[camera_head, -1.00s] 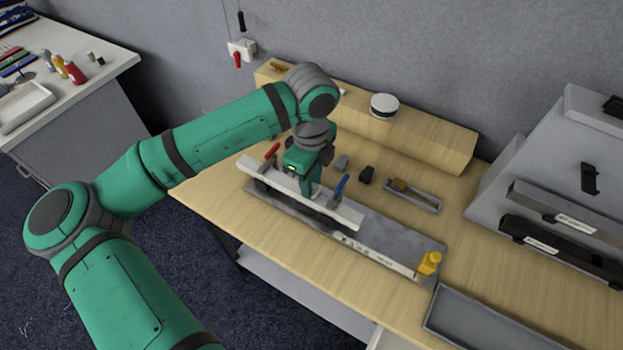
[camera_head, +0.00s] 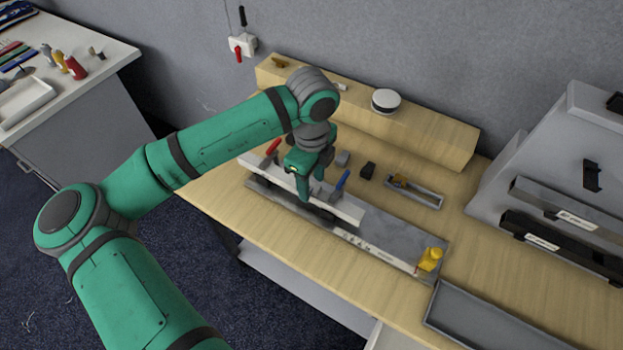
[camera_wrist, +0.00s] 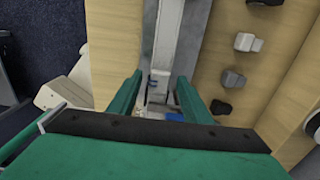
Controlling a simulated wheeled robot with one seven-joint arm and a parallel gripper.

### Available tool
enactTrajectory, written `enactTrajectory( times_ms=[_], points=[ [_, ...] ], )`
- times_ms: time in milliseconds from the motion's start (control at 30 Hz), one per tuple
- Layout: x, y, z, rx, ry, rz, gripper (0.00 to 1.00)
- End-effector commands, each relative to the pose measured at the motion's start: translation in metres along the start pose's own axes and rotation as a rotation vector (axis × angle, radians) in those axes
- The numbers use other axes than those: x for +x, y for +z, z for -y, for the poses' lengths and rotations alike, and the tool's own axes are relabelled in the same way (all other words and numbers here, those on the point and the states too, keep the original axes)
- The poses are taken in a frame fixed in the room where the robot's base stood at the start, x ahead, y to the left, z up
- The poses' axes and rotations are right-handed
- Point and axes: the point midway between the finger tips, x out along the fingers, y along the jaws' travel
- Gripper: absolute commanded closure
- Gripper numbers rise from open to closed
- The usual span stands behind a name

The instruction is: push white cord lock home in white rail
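The white rail (camera_head: 345,211) lies along a grey fixture plate (camera_head: 395,236), with a red-handled clamp (camera_head: 272,147) and a blue-handled clamp (camera_head: 341,184) beside it. My gripper (camera_head: 310,188) is over the middle of the rail, pointing down. In the wrist view its two green fingers (camera_wrist: 159,84) stand apart on either side of the rail (camera_wrist: 166,45). Small pale and blue parts show between the fingers. I cannot tell which, if any, is the white cord lock. Finger contact with anything is not clear.
A grey block (camera_head: 342,159), a black block (camera_head: 367,171) and a small tray (camera_head: 428,199) lie behind the fixture. A wooden ledge (camera_head: 440,140) runs behind; an empty grey bin (camera_head: 480,318) is front right.

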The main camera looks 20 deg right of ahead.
Motion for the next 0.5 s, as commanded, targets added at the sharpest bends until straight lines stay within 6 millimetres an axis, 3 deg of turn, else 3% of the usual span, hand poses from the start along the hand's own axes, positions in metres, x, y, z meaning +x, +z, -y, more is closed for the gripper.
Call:
enactTrajectory(
  times_ms=[267,500],
  points=[
    [-0.004,0.0,0.0,0.0,-0.001,0.001,0.55],
    [-0.038,0.0,0.001,-0.001,-0.003,0.001,0.55]
  ],
)
